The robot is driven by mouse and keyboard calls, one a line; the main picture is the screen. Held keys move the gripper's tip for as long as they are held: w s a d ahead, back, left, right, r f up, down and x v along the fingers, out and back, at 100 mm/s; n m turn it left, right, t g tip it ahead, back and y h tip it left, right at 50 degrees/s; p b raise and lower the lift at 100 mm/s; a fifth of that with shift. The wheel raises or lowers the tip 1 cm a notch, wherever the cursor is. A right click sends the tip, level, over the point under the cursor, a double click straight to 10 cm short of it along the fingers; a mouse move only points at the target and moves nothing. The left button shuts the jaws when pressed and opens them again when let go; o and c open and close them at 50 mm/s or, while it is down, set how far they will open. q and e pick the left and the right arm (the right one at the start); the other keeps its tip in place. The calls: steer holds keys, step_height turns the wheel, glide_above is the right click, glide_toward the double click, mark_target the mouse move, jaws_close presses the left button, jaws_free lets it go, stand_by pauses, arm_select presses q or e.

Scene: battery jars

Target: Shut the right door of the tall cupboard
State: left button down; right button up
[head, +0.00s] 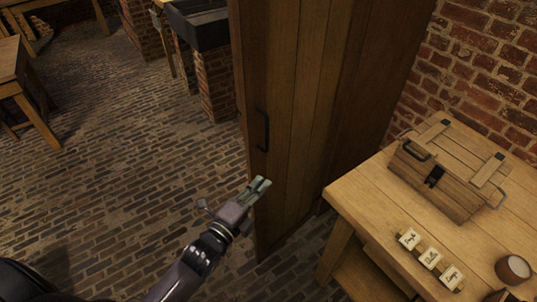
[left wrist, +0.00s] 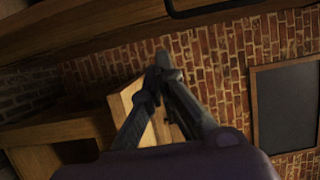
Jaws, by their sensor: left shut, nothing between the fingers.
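The tall cupboard's wooden door (head: 305,110) stands upright in the middle of the head view, with a black bar handle (head: 262,130) near its left edge. A darker wooden panel of the cupboard (head: 385,70) lies to its right. The door's exact opening angle is hard to tell. My left gripper (head: 262,185) is shut and empty, below the handle and in front of the door's lower left part. I cannot tell whether it touches the door. In the left wrist view its fingers (left wrist: 163,62) meet at the tips. My right gripper is not in view.
A wooden table (head: 365,205) at right holds a wooden chest (head: 445,175), several small lettered tiles (head: 429,258) and a round pot (head: 513,269). A brick wall (head: 490,60) stands behind. The brick floor (head: 120,180) at left is largely clear. A blackboard (left wrist: 285,105) hangs on a wall.

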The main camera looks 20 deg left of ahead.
arm_select(q)
steer(key=w+a+p, duration=0.1)
steer(key=w+p, duration=0.2)
steer(key=w, duration=0.7)
steer(key=shift+w, duration=0.35)
steer(key=shift+d, duration=0.1)
